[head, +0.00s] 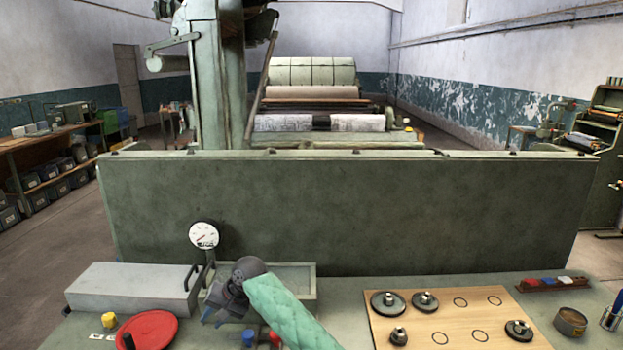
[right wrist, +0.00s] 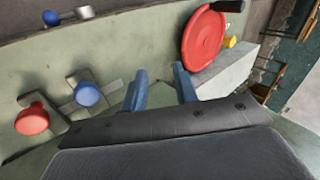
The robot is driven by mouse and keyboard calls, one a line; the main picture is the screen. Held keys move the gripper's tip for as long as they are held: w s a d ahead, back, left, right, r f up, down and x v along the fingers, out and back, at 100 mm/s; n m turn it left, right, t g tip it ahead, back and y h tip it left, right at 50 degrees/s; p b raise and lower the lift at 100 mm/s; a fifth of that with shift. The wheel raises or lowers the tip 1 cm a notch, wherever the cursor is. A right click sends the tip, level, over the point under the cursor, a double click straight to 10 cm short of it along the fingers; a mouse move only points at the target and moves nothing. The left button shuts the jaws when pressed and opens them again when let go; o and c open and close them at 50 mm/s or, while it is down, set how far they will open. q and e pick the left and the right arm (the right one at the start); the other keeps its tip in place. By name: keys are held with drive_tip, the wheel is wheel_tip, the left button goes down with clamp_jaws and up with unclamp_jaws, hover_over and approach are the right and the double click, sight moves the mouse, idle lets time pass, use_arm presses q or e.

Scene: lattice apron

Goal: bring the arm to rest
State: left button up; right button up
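My right arm, in a quilted green sleeve (head: 285,308), comes in from the bottom of the head view and reaches up and left. My right gripper (head: 213,317) is over the console, near the grey box and the tray. In the right wrist view its two blue fingers (right wrist: 160,87) stand apart with nothing between them. Beyond the fingers lie a red handwheel (right wrist: 205,38) and a blue knob (right wrist: 87,93), both clear of the fingertips. My left gripper does not show in either view.
A grey box (head: 130,290), a red handwheel (head: 155,329) and a gauge (head: 204,235) are at the left. A wooden board (head: 430,325) with several dark discs is at the right, with a tin (head: 570,321) beside it. A tall green panel (head: 350,215) rises behind.

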drive_tip(key=s+d+f+t+h, duration=0.1)
drive_tip(key=s+d+f+t, duration=0.1)
drive_tip(key=s+d+f, duration=0.9)
drive_tip(key=s+d+f+t+h, duration=0.1)
drive_tip(key=s+d+f, duration=0.3)
drive_tip(key=s+d, duration=0.8)
drive_tip(key=s+d+n+h, duration=0.1)
drive_tip(key=s+d+h, duration=0.2)
drive_tip(key=s+d, duration=0.85)
drive_tip(key=s+d+h, duration=0.2)
drive_tip(key=s+d, duration=0.6)
drive_tip(key=d, duration=0.6)
drive_tip(key=s+a+f, duration=0.1)
drive_tip(key=s+f, duration=0.1)
drive_tip(key=f, duration=2.1)
drive_tip(key=s+a+f+g, duration=0.1)
drive_tip(key=s+a+f, duration=0.1)
drive_tip(key=f, duration=2.1)
drive_tip(key=shift+s, duration=0.7)
